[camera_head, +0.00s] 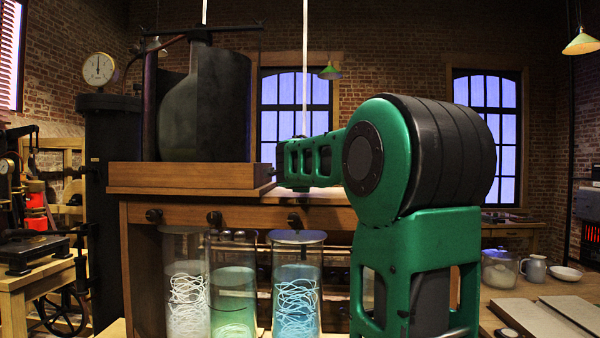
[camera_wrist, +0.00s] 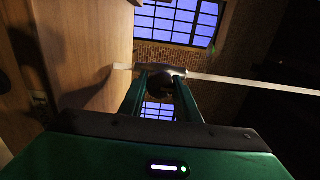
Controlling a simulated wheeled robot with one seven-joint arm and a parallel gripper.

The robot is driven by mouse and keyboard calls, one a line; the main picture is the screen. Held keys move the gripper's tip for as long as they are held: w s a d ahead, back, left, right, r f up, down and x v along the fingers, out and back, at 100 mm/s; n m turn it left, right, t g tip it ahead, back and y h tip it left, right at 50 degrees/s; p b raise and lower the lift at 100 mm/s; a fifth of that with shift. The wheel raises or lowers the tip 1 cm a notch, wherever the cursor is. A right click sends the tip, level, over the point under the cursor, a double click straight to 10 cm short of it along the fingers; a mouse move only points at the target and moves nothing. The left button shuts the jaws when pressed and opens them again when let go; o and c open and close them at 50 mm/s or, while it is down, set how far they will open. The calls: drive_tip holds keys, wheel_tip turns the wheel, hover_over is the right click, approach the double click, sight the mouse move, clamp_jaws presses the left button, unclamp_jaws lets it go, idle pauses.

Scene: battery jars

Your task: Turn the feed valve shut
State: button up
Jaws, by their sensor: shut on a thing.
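In the wrist view, my gripper (camera_wrist: 161,80) has its two green fingers on either side of a dark rounded part, shut on what looks like the feed valve (camera_wrist: 160,70). A grey bar lies across the fingertips there, in line with a pale thin pipe (camera_wrist: 240,80) running left to right. How far the valve is turned cannot be told. In the head view, a pale pipe (camera_head: 304,60) comes down from above behind my green arm. My fingertips and the valve's grip are hidden or too small to make out there.
A wooden bench (camera_head: 190,178) bears a large dark vessel (camera_head: 225,105). Below it stand glass jars (camera_head: 297,285) with pale coils and bluish liquid. A gauge (camera_head: 98,69) is at left. A side table at right holds a lidded jar (camera_head: 499,268), a jug (camera_head: 535,268) and a bowl (camera_head: 566,273).

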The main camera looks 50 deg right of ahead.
drive_tip(key=o, duration=0.9)
drive_tip(key=shift+f, duration=0.25)
drive_tip(key=shift+o, duration=0.6)
drive_tip(key=shift+r, duration=0.1)
drive_tip(key=v, duration=1)
drive_tip(key=shift+a, duration=0.3)
drive_tip(key=shift+s, duration=0.15)
